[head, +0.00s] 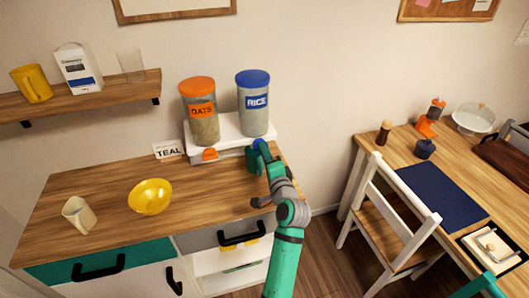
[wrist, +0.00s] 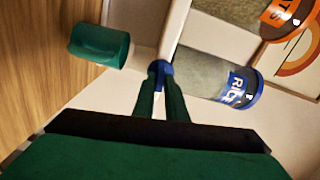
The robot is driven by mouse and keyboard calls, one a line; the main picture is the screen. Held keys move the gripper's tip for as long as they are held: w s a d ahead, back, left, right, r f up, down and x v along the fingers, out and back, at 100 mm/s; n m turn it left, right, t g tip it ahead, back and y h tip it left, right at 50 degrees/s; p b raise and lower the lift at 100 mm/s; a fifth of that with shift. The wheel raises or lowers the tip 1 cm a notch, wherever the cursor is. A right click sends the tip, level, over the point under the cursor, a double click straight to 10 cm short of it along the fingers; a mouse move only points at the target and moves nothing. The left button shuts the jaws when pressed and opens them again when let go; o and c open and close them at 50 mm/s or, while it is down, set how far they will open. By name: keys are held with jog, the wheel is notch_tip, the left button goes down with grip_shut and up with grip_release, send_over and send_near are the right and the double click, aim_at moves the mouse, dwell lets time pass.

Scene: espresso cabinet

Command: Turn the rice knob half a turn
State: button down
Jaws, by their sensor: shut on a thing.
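The dispenser's rice canister (head: 253,103) has a blue lid and a RICE label; in the wrist view it lies to the right (wrist: 215,75). The blue rice knob (wrist: 160,68) is on the white dispenser base (head: 228,130) below that canister. My gripper (wrist: 159,80) is shut on the knob, one finger on each side, and the fingers hide part of it. In the head view my gripper (head: 260,150) is at the right front of the base and largely covers the knob.
A green cup (wrist: 100,46) stands below the knob, close to my fingers. The oats canister (head: 200,112) and orange knob (head: 209,154) are to the left. A TEAL sign (head: 168,150), yellow bowl (head: 150,197) and cream pitcher (head: 78,214) stand on the counter. A chair (head: 395,215) is at right.

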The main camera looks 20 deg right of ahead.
jog(key=shift+m, duration=0.6)
jog(key=shift+f+m, duration=0.1)
jog(key=shift+m, duration=0.2)
jog(key=c, duration=1.8)
grip_release()
jog(key=s, duration=1.1)
jog(key=shift+a, duration=0.2)
